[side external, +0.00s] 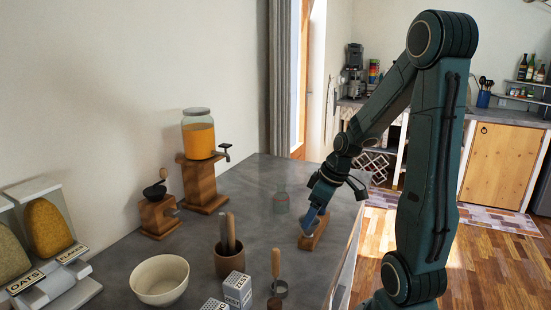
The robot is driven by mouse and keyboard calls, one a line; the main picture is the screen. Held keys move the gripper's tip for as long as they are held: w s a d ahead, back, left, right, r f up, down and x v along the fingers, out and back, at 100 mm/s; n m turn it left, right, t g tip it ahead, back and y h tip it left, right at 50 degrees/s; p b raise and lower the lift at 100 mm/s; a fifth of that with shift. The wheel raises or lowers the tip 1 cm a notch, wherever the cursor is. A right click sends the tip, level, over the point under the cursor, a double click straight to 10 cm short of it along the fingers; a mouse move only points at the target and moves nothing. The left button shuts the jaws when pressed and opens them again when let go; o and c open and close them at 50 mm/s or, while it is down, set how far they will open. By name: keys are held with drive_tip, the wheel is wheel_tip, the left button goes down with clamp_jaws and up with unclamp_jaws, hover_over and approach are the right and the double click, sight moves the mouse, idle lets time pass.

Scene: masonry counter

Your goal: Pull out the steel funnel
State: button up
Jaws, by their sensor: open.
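I cannot make out a steel funnel for certain in the side external view. My gripper (314,219) is open and points down over a small wooden block (313,239) near the counter's right edge. A bluish part shows at the fingertips, and I cannot tell whether it belongs to the gripper. Whether the fingers touch the block is too small to tell. My wrist may hide things behind it.
A juice dispenser (198,135) on a wooden stand (204,186) and a coffee grinder (158,214) line the wall. A white bowl (159,280), utensil cup (229,261), labelled boxes (236,290) and wooden-handled tool (276,266) stand in front. The counter behind the glass is clear.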

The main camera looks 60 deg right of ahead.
drive_tip(key=shift+x, duration=1.15)
drive_tip(key=c, duration=1.2)
drive_tip(key=shift+o, duration=0.2)
drive_tip(key=shift+r, duration=1.25)
drive_tip(key=shift+r, duration=1.35)
